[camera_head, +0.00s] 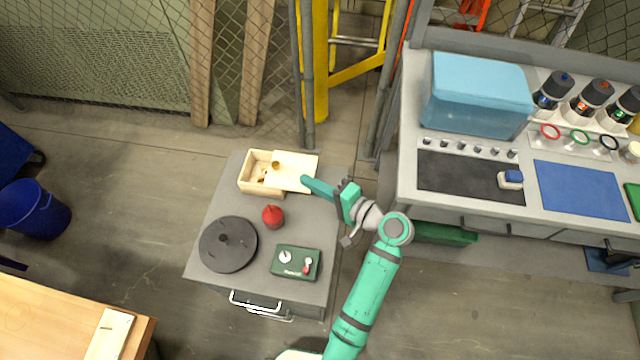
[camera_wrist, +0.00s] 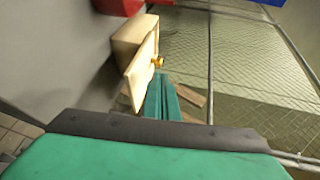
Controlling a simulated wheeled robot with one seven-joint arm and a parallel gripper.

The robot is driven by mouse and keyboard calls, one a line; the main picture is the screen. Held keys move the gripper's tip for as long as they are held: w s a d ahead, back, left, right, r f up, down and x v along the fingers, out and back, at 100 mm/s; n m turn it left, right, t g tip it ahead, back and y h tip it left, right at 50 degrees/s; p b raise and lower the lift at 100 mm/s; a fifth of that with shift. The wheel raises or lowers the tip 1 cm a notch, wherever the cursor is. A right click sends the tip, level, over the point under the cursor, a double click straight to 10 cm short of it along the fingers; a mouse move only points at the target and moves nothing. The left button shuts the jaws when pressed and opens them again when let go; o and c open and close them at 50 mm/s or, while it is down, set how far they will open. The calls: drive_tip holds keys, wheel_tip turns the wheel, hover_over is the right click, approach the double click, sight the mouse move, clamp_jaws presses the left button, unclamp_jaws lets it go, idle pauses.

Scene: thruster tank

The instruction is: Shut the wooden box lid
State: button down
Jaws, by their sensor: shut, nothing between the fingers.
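The pale wooden box (camera_head: 247,181) stands at the back of the grey cabinet top. Its flat lid (camera_head: 297,171) is slid to the right, leaving the left part of the box open and reaching past its right side. A small brass knob (camera_head: 275,165) sits near the lid's left end. In the wrist view the box (camera_wrist: 128,34), lid (camera_wrist: 139,74) and knob (camera_wrist: 158,62) show above my fingers. My gripper (camera_head: 305,181) is shut and empty, its tips at the lid's right edge; I cannot tell if they touch.
On the cabinet top (camera_head: 215,200) are a red bottle-like item (camera_head: 273,216), a dark round disc (camera_head: 228,245) and a green device (camera_head: 296,262). A workbench (camera_head: 410,80) with a blue tank (camera_head: 480,95) stands to the right. A yellow post (camera_head: 315,60) and mesh fence are behind.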

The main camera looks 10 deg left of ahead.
sight(278, 166)
drive_tip(key=x, duration=0.8)
drive_tip(key=shift+a+f, duration=0.1)
drive_tip(key=shift+a, duration=0.15)
drive_tip(key=shift+w+a, duration=0.1)
drive_tip(key=shift+a, duration=0.05)
